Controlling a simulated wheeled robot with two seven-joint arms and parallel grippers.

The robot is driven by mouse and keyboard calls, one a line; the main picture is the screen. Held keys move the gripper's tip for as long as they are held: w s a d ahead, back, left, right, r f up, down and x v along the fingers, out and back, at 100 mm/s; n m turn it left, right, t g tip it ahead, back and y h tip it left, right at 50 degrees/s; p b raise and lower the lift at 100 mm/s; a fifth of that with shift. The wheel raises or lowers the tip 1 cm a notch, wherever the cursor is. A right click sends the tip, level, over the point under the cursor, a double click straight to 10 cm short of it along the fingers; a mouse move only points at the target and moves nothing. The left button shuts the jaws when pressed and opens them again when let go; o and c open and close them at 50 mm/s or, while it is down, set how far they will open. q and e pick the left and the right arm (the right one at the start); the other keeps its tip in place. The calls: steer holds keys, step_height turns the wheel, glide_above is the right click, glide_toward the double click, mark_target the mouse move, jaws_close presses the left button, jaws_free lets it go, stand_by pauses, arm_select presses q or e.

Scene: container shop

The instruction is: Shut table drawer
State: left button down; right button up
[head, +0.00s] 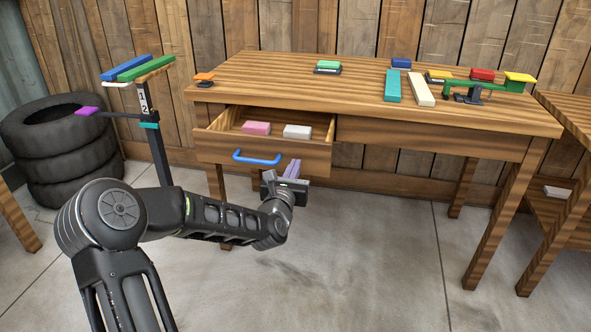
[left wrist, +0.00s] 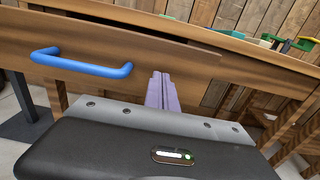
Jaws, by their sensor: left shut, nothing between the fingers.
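The wooden table (head: 290,90) has a drawer (head: 225,148) on its left side that stands pulled open. A blue bar handle (head: 257,158) is on the drawer front. A pink block (head: 256,128) and a white block (head: 297,131) lie inside. My left gripper (head: 291,168) is shut and empty, with purple fingers, at the right part of the drawer front, right of the handle. In the left wrist view the fingers (left wrist: 161,92) point at the drawer front, beside the blue handle (left wrist: 82,64). I cannot tell whether they touch it. My right gripper is not in view.
Several coloured blocks lie on the tabletop, such as a teal bar (head: 393,86) and a white bar (head: 420,90). A post stand (head: 155,140) and stacked tyres (head: 62,150) are at the left. Another wooden table (head: 571,110) is at the right. The floor in front is clear.

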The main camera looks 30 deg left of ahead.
arm_select(q)
steer(key=shift+w+a, duration=0.25)
steer(key=shift+w, duration=0.4)
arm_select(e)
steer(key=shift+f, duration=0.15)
arm_select(q)
steer(key=shift+w, duration=0.1)
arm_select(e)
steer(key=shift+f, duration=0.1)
